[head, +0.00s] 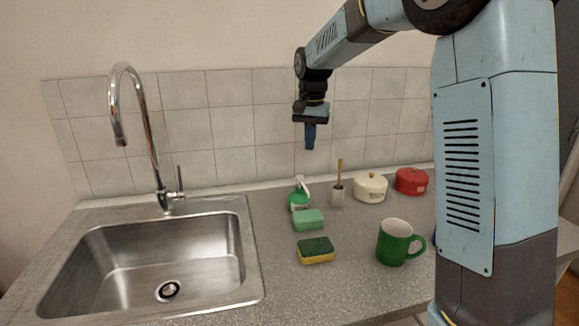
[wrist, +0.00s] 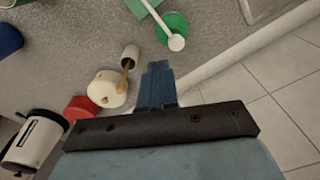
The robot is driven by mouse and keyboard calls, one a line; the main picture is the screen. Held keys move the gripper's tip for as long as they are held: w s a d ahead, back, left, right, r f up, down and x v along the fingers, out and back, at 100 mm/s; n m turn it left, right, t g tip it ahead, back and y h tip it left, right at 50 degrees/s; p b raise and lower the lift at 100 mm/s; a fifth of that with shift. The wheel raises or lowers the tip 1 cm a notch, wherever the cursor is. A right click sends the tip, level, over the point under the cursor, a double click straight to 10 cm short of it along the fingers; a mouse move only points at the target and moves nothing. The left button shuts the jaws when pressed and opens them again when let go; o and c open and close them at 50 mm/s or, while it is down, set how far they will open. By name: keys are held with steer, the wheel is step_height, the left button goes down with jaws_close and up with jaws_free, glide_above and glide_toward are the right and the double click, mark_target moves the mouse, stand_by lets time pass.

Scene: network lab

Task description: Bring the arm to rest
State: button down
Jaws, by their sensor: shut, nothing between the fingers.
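My gripper (head: 309,138) hangs pointing down in the head view, in the air in front of the tiled wall and above the back of the counter. Its blue fingers are together and hold nothing. In the wrist view the shut fingers (wrist: 158,85) reach out over the counter, near its back edge. My arm is raised and bent, coming in from the right side of the head view. Nothing touches the gripper.
The sink (head: 160,260) and tall faucet (head: 140,115) stand left.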

steer(key=s+d+r+n+t, duration=0.1)
steer(key=s+d+r, duration=0.3)
steer(key=s, duration=0.5)
steer(key=s+d+r+n+t, duration=0.1)
steer(key=s+d+r+t, duration=0.1)
steer(key=s+d, duration=0.55)
steer(key=s+d+f+t, duration=0.1)
steer(key=s+f, duration=0.1)
steer(key=s, duration=0.7)
steer(key=s+d+f+n+t, duration=0.1)
steer(key=s+d+f, duration=0.1)
steer(key=s, duration=0.7)
